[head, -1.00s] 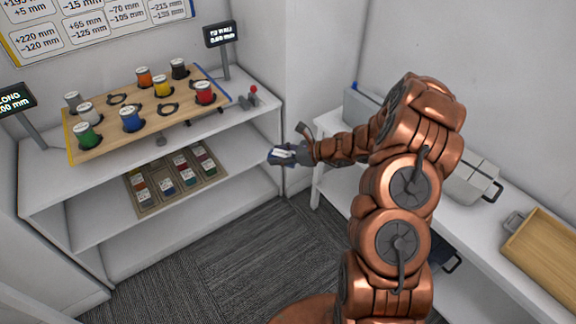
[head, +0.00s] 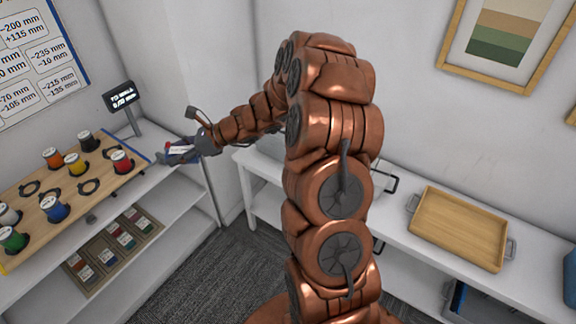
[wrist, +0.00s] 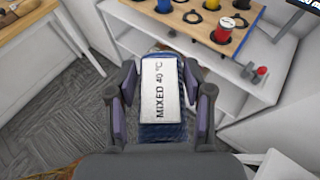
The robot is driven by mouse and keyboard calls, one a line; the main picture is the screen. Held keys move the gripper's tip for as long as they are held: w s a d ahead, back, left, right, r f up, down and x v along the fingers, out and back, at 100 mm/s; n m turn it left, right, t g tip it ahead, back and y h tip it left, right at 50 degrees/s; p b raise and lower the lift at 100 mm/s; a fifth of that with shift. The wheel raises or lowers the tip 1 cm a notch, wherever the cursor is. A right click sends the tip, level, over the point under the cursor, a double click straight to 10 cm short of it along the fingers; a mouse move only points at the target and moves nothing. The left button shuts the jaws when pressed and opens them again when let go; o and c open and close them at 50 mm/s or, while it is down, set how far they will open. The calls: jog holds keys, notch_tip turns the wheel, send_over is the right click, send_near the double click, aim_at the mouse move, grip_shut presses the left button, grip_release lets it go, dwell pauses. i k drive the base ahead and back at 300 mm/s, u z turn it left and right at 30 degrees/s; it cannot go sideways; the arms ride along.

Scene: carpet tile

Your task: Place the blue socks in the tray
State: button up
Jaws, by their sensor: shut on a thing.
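My gripper (wrist: 160,105) is shut on the blue socks (wrist: 162,132), seen in the wrist view between its two fingers. A white label reading "MIXED 40 °C" covers most of their upper face. In the head view my gripper (head: 178,153) holds them in the air near the right end of the left shelf. The wooden tray (head: 459,229) with grey handles lies on the white bench at the right, well apart from my gripper. The part of the tray that shows looks empty.
A board (head: 75,190) with several coloured spools stands on the left shelf (head: 150,200). A compartment box (head: 112,250) with labelled packs is on the shelf below. The white bench (head: 395,205) runs along the right wall. My arm hides part of it.

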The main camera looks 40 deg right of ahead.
aim_at(458, 228)
jog(key=z, duration=0.4)
jog(key=i, duration=0.9)
jog(key=z, duration=2.05)
